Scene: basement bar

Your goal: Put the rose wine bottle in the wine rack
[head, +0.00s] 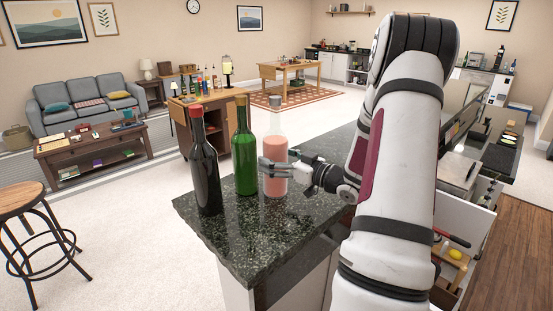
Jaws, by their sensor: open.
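The rose wine bottle (275,181) is clear glass with pink wine inside. It stands upright at the right of a row of three bottles on the dark granite counter (255,238). My gripper (267,164) reaches in from the right at the height of the bottle's upper body, and its fingers overlap the bottle in the picture. The jaws are open; I cannot tell whether they touch the glass. I cannot make out a wine rack in this view; my arm hides part of the counter to the right.
A green bottle (244,158) stands close left of the rose bottle, and a dark red-capped bottle (205,170) stands further left near the counter edge. A stool (25,197) is on the floor at left. The counter's front corner is clear.

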